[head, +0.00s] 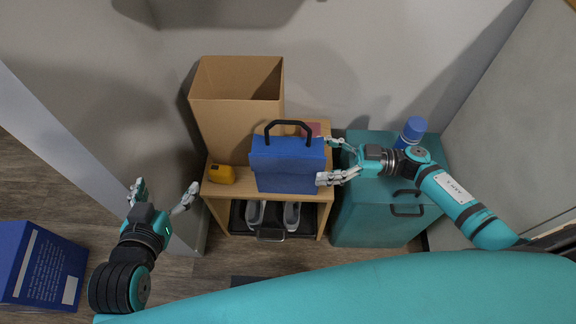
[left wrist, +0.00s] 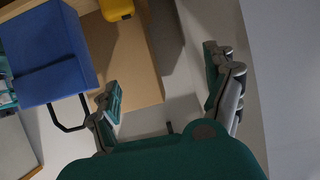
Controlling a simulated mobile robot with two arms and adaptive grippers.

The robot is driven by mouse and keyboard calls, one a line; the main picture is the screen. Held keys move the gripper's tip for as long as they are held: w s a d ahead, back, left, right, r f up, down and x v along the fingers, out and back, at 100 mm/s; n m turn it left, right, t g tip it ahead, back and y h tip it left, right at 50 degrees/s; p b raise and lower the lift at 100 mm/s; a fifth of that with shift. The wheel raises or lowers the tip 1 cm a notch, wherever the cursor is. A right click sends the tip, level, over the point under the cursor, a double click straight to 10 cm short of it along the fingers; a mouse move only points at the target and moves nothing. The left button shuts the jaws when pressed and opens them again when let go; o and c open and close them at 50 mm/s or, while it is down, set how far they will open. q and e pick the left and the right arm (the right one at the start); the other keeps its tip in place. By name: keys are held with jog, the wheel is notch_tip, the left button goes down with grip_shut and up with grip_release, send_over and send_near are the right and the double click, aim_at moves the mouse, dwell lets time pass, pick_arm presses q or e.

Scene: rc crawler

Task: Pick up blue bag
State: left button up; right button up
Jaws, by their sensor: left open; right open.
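The blue bag (head: 287,165) stands on a small wooden shelf unit (head: 222,192), with its black handle (head: 288,127) up at the top. My right gripper (head: 329,162) is open at the right side of the bag, its fingers spread near the bag's right edge; I cannot tell whether they touch it. My left gripper (head: 165,192) is open and empty, left of the shelf and well apart from the bag. In the left wrist view the bag (left wrist: 50,50) shows at the upper left, and the left gripper's fingers (left wrist: 172,100) are spread wide.
An open cardboard box (head: 235,110) stands behind the bag. A yellow object (head: 221,174) sits left of it. A teal cabinet (head: 365,215) with a blue-capped bottle (head: 410,131) is to the right. A blue box (head: 40,265) lies at the lower left.

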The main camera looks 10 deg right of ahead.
aim_at(302, 155)
jog(key=x, duration=0.2)
jog(key=b+x, duration=0.1)
jog(key=x, duration=0.1)
jog(key=shift+w+a+r, duration=0.15)
jog(key=shift+w+a, duration=0.15)
jog(key=shift+a, duration=0.35)
pick_arm(q)
jog(key=r+t, duration=0.1)
jog(key=w+d+r+t, duration=0.1)
jog(key=r, duration=0.1)
jog(key=w+r+t+h, duration=0.1)
jog(key=r, duration=0.1)
jog(key=shift+w+d, duration=0.1)
jog(key=shift+d, duration=0.1)
pick_arm(e)
jog(key=shift+c, duration=0.2)
jog(key=c, duration=1.6)
jog(key=shift+r, duration=0.15)
